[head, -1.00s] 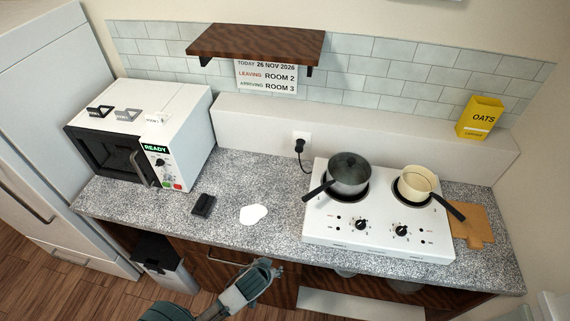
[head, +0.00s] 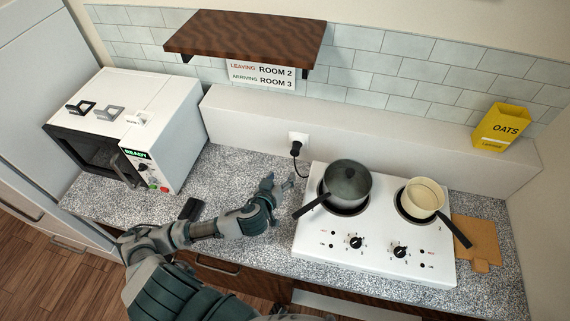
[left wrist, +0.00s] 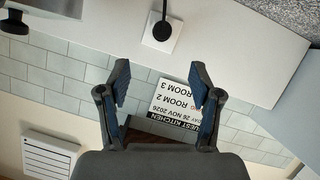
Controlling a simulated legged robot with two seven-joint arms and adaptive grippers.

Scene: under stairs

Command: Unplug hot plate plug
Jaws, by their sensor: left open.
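The black hot plate plug (head: 296,147) sits in the white wall socket (head: 304,137) on the pale ledge behind the counter. Its cord runs down toward the white hot plate (head: 312,237). My left gripper (head: 282,185) is open and empty above the counter, below the plug and left of the hot plate in the head view. In the left wrist view, turned upside down, the plug (left wrist: 162,30) in its socket shows beyond the open fingers (left wrist: 160,70), apart from them. My right gripper is not in view.
A microwave (head: 165,130) stands at left. A wooden shelf (head: 245,35) overhangs the back.

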